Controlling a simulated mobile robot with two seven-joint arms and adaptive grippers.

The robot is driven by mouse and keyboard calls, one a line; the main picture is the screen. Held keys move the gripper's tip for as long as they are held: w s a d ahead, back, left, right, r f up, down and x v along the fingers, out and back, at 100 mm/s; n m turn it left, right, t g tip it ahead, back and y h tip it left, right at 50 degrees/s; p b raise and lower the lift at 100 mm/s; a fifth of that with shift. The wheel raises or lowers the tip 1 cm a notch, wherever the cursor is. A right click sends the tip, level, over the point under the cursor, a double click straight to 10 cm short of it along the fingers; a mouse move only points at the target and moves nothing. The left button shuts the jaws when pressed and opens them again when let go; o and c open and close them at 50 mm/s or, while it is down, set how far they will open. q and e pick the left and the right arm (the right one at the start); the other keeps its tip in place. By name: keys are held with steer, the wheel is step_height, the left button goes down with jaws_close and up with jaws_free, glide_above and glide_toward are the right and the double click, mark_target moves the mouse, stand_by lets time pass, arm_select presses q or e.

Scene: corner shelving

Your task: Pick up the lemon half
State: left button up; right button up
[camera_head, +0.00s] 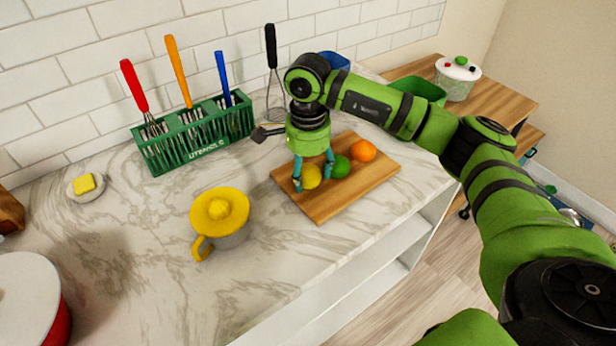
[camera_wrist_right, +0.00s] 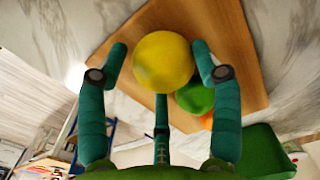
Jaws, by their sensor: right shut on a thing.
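The lemon half (camera_head: 311,177) is yellow and is at the left part of a wooden cutting board (camera_head: 322,208). My right gripper (camera_head: 313,170) comes down over it from above, with its teal fingers shut on it. In the right wrist view the lemon half (camera_wrist_right: 162,62) shows as a rounded yellow shape between the fingertips (camera_wrist_right: 160,75). Its cut face is not visible, and I cannot tell whether it is clear of the board. A green lime (camera_head: 341,167) sits right beside it, with an orange (camera_head: 363,150) beyond. My left gripper is not in view.
A yellow-topped juicer (camera_head: 220,212) stands left of the board. A green utensil rack (camera_head: 195,135) stands by the tiled wall, with a whisk (camera_head: 273,75) beside it. A sponge on a dish (camera_head: 86,184) and a red-and-white pot (camera_head: 30,300) are at left. The front counter is clear.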

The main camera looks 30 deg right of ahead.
steer(key=shift+w+r+b, duration=0.1)
steer(key=shift+r+b, duration=0.25)
steer(key=shift+r, duration=0.5)
steer(key=s+d+r+b, duration=0.1)
steer(key=s+d+r, duration=0.1)
steer(key=d, duration=0.1)
steer(key=s+d+r+b, duration=0.1)
steer(key=s+d+r, duration=0.1)
steer(key=d, duration=0.1)
steer(key=s+d+r+b, duration=0.1)
steer(key=s+d+r, duration=0.1)
steer(key=d, duration=0.1)
steer(key=shift+s+r, duration=0.1)
steer(key=shift+r, duration=0.3)
steer(key=shift+s+d+r, duration=0.25)
steer(key=shift+d, duration=0.05)
